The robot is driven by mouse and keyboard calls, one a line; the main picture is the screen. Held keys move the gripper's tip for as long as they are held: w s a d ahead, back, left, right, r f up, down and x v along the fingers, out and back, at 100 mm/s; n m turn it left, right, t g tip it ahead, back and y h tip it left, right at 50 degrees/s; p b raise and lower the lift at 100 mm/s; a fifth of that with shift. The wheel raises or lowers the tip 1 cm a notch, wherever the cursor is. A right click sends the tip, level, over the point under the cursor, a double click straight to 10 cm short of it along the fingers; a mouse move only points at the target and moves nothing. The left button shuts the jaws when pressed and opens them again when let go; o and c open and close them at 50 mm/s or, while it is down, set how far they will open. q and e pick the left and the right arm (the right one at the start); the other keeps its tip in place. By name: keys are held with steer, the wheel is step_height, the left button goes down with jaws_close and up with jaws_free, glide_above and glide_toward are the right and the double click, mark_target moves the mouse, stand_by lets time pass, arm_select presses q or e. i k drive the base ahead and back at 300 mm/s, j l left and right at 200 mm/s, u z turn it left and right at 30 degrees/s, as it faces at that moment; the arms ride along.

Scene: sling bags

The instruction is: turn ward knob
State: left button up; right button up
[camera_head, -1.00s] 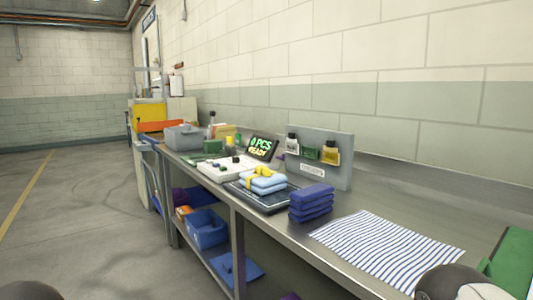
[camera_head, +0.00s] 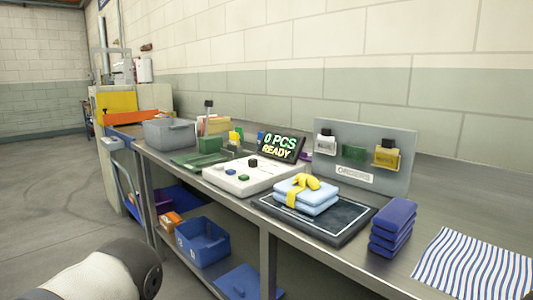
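A white control box (camera_head: 246,185) sits on the metal workbench. A dark knob (camera_head: 253,163) stands on its top near the back edge; its pointing direction is too small to read. Green and blue buttons (camera_head: 237,175) and a small dark one lie along its front. Behind the box, a black display (camera_head: 283,148) reads "0 PCS READY". A rounded white and dark link of my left arm shows at the lower left, apart from the bench. Neither gripper shows.
Folded light-blue cloths with a yellow piece (camera_head: 306,195) lie on a dark scale-like pad (camera_head: 316,222). Dark-blue stacked packs (camera_head: 392,227), a striped cloth (camera_head: 470,268), an upright grey board (camera_head: 363,155), a green tray (camera_head: 205,158) and a grey bin (camera_head: 169,133) share the bench.

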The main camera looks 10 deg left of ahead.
mark_target(252, 162)
steer(key=i+j+z, duration=0.25)
steer(key=j, duration=0.2)
steer(key=j+z, duration=0.2)
steer(key=j, duration=0.25)
steer(key=j+z, duration=0.25)
steer(key=j, duration=0.25)
